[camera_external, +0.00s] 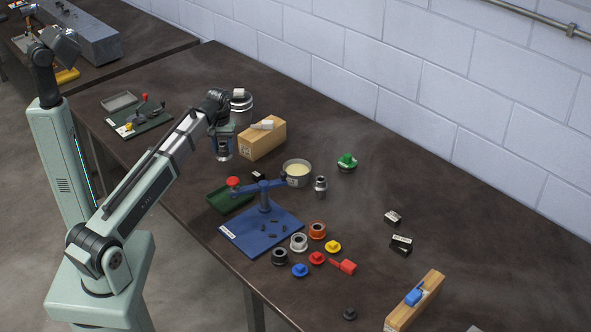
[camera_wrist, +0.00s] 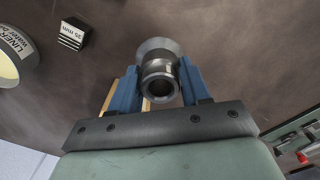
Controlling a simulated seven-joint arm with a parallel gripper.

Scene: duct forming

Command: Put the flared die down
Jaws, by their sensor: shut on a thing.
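The flared die (camera_wrist: 160,62) is a grey metal ring-like piece with a wide flange and a narrower hollow neck. In the wrist view it sits between the two blue fingers of my gripper (camera_wrist: 158,82), which is shut on it. The neck's open end faces the camera. In the external view my gripper (camera_external: 223,143) points down beside the wooden block, with the die (camera_external: 224,155) at its lower end. I cannot tell whether the die touches the bench. Its far side is hidden.
A cream-filled tub (camera_external: 297,173), metal piece (camera_external: 320,187), green tray (camera_external: 228,199) and blue bender plate (camera_external: 250,235) lie nearer. The bench's right rear is mostly clear.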

